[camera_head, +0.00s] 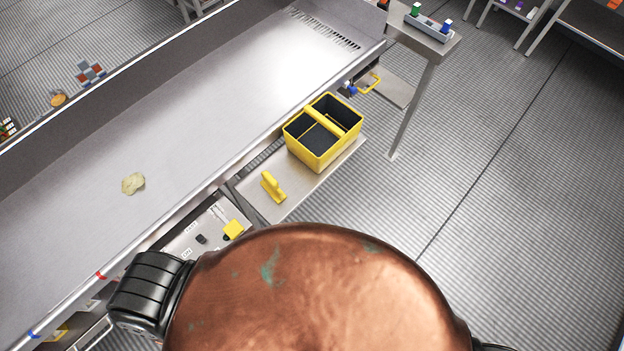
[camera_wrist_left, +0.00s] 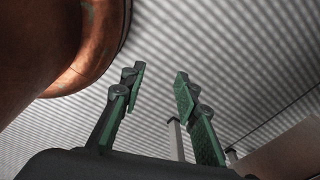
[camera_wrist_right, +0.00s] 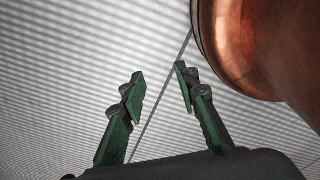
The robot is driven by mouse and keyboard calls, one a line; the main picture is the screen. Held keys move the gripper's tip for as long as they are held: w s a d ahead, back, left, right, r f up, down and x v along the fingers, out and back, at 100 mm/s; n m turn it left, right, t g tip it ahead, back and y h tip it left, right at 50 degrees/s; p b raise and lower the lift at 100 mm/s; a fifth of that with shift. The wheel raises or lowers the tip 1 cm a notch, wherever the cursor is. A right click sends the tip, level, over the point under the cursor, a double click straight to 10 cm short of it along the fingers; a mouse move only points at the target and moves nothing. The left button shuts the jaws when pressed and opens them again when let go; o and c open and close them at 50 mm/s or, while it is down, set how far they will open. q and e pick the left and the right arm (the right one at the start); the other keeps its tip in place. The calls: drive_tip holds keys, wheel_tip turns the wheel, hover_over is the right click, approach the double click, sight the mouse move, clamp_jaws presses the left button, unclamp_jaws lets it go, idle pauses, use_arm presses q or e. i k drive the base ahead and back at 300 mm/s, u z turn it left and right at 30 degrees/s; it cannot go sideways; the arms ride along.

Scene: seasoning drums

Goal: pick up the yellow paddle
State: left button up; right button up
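The yellow paddle (camera_head: 272,186) lies on a small metal side shelf (camera_head: 290,206) below the long steel trough, in the head view. It sits between the yellow divided caddy and my copper-coloured body. My left gripper (camera_wrist_left: 158,82) shows in the left wrist view with its green-padded fingers apart and nothing between them. My right gripper (camera_wrist_right: 160,80) shows in the right wrist view, fingers also apart and empty, above ribbed floor. Neither gripper's fingers show in the head view, and neither wrist view shows the paddle.
A yellow caddy (camera_head: 354,130) with dark compartments stands on the same shelf, behind the paddle. The steel trough (camera_head: 215,105) runs along the left and holds one pale chip (camera_head: 133,183). A control panel with a yellow switch (camera_head: 233,229) is nearby. Open floor (camera_head: 500,220) lies to the right.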

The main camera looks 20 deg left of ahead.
sight(271, 185)
drive_tip(key=z, duration=1.25)
drive_tip(key=i, duration=1.4)
drive_tip(key=u, duration=2.85)
